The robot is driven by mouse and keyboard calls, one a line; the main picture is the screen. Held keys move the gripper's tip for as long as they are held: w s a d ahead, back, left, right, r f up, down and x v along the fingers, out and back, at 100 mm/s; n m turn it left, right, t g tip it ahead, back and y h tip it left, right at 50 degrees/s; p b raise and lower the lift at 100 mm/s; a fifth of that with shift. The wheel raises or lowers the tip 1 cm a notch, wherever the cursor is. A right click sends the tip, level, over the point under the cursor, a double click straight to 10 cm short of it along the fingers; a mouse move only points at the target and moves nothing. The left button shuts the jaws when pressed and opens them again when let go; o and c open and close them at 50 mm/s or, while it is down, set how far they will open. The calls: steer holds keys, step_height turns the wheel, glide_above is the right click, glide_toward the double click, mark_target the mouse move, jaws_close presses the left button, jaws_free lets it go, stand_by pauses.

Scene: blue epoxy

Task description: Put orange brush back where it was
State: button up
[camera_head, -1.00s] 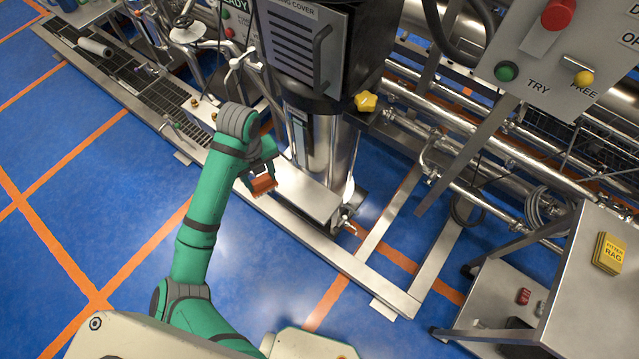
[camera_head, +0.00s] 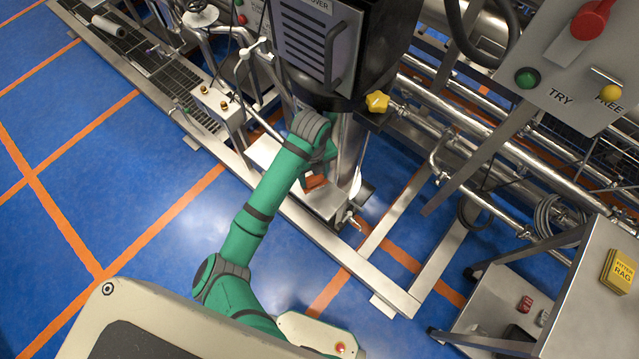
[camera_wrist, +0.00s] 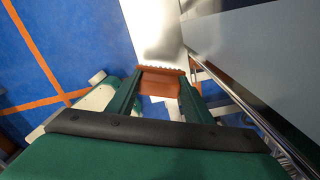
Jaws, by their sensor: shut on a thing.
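The orange brush (camera_head: 315,182) is a small block held in my gripper (camera_head: 318,172). In the wrist view my gripper (camera_wrist: 159,88) has its two green fingers shut on the brush (camera_wrist: 158,82), with a row of bristles along its far edge. In the head view the brush is over or close to a flat metal plate (camera_head: 322,203) at the foot of the steel column. I cannot tell if the brush touches the plate. The plate (camera_wrist: 155,30) lies beyond the brush in the wrist view.
A black-and-grey machine housing (camera_head: 315,40) with a yellow knob (camera_head: 377,102) stands just above my gripper. Steel pipes run to the right. A steel cart (camera_head: 590,300) with a yellow rag pack (camera_head: 619,271) is at the lower right. Blue floor lies open on the left.

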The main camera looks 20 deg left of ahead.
mark_target(320, 183)
steer(key=shift+d+f, duration=0.4)
steer(key=shift+d, duration=0.05)
steer(key=f, duration=0.2)
steer(key=d+f, duration=0.1)
steer(key=f, duration=0.1)
steer(key=shift+w+d, duration=0.15)
steer(key=shift+f, duration=0.35)
steer(key=shift+f, duration=0.1)
steer(key=o, duration=1)
step_height(320, 183, up, 12)
steer(key=shift+r, duration=0.1)
